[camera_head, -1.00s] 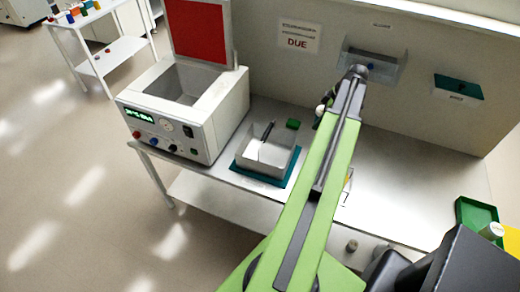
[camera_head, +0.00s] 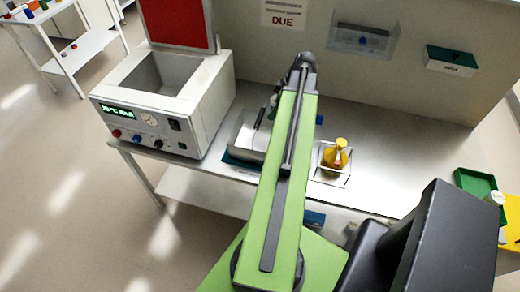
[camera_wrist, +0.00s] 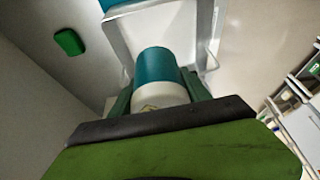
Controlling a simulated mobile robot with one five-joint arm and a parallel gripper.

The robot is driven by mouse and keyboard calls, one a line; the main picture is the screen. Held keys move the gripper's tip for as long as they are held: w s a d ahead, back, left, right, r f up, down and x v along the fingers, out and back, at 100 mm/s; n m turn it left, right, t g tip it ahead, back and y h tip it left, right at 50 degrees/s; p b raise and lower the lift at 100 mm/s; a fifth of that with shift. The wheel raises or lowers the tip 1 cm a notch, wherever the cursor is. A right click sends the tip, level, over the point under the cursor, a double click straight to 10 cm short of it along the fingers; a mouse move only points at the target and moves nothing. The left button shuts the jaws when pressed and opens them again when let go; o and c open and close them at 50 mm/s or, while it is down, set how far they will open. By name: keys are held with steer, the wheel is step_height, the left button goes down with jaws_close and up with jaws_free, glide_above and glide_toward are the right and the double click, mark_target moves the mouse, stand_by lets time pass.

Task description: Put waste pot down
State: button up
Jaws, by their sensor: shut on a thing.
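The waste pot is a white cylinder with a teal cap (camera_wrist: 157,66), seen close up in the wrist view. My gripper (camera_wrist: 159,92) is shut on its white body, with a dark green finger on either side. A grey metal tray (camera_wrist: 118,30) lies beyond the pot in the wrist view. In the head view the tray (camera_head: 240,138) stands on a teal mat (camera_head: 238,161) on the bench, with a dark pen-like thing in it. My arm hides the tray's right part and most of the gripper there. I cannot tell whether the pot touches anything below.
A white instrument box (camera_head: 165,105) with its red lid up stands left of the tray. A yellow bottle (camera_head: 335,155) stands in a wire holder right of my arm. A green block (camera_wrist: 69,42) lies beside the tray. A green tray (camera_head: 474,183) is at far right.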

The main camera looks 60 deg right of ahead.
steer(key=shift+w+a+f, duration=0.35)
steer(key=shift+a+f, duration=0.25)
steer(key=shift+a, duration=0.25)
step_height(320, 180, down, 18)
steer(key=b, duration=1.8)
steer(key=shift+f, duration=0.1)
steer(key=shift+r, duration=0.2)
steer(key=shift+d+f, duration=0.1)
steer(key=shift+f, duration=0.05)
steer(key=o, duration=1.5)
